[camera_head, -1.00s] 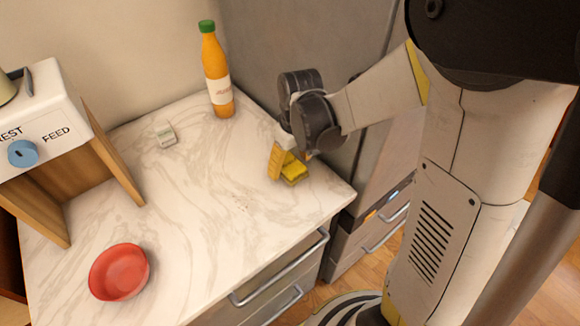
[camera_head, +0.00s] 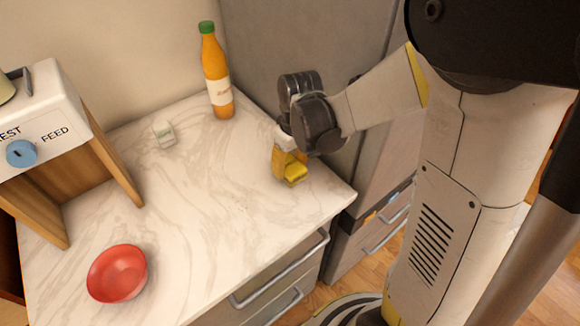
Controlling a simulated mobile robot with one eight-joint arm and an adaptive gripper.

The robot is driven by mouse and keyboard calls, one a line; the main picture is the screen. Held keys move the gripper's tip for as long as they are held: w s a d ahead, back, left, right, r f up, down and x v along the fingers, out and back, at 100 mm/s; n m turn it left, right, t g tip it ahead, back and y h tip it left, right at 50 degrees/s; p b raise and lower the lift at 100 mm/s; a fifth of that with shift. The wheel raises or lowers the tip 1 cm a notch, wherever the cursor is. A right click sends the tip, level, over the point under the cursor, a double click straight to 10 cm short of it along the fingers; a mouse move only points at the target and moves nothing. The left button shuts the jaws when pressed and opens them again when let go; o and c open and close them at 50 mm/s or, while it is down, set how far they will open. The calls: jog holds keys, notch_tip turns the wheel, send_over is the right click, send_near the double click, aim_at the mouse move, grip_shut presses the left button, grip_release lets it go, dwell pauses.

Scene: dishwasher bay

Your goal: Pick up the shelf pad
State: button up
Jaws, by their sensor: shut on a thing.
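The shelf pad looks like the small yellow block (camera_head: 296,173) at the right part of the marble counter, near its right edge. My gripper (camera_head: 287,171) points down over it, with its yellow fingers shut on the block. The near finger and the wrist hide part of the block. I cannot tell whether the block touches the counter or is slightly lifted.
An orange juice bottle (camera_head: 217,80) with a green cap stands at the back. A small white box (camera_head: 164,133) is left of it. A red bowl (camera_head: 117,273) sits at the front left, beside a wooden-sided unit (camera_head: 117,165). The counter's middle is clear.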

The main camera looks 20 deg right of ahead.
aim_at(290, 163)
notch_tip(290, 163, up, 10)
jog(key=p, duration=0.4)
jog(key=shift+r+p, duration=0.25)
jog(key=shift+p, duration=0.05)
